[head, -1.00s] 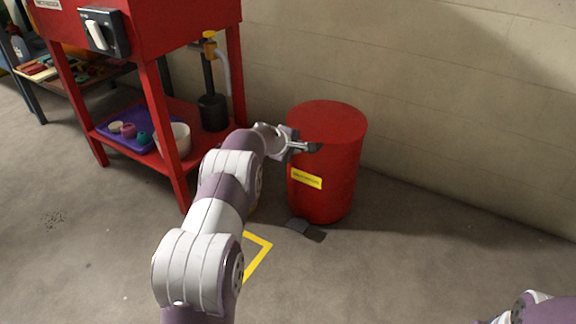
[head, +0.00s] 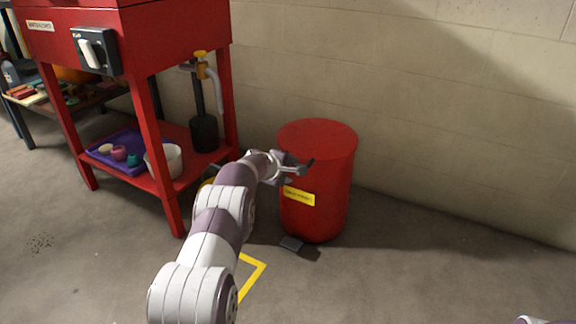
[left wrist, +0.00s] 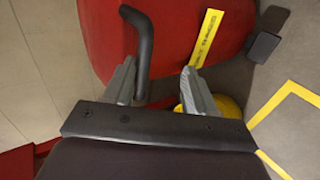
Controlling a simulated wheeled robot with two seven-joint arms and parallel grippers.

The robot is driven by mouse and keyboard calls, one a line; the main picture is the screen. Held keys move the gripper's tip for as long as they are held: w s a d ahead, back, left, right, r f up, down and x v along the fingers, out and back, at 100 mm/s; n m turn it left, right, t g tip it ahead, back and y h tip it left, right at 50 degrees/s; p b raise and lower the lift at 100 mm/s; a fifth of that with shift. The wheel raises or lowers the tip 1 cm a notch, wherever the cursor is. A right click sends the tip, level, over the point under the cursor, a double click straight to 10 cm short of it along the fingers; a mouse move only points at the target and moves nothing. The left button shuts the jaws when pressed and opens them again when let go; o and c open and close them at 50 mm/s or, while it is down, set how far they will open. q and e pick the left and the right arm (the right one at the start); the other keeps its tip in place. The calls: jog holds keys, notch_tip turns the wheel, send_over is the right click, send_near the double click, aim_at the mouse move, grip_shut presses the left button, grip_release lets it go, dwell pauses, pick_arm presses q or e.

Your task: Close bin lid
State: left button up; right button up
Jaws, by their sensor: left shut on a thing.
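The red bin (head: 318,195) stands by the wall with a yellow label on its front. Its round red lid (head: 318,134) lies flat across the top, with no gap visible. In the left wrist view, a dark curved handle (left wrist: 143,38) on the bin runs down between the fingers of my left gripper (left wrist: 160,85), close against the left finger. My right gripper is out of view.
A dark pedal (head: 291,243) sits at the bin's foot. A red stand (head: 172,215) with a purple tray (head: 125,160) on its lower shelf is to the left. Yellow tape (head: 255,270) marks the floor in front. Floor right of the bin is clear.

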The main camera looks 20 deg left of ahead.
pick_arm(q)
jog(key=shift+s+f, duration=0.2)
jog(key=shift+f, duration=0.3)
jog(key=d+r+p+v, duration=0.1)
jog(key=p+v, duration=0.3)
jog(key=v, duration=0.9)
jog(key=shift+w+a, duration=0.3)
jog(key=shift+a, duration=0.15)
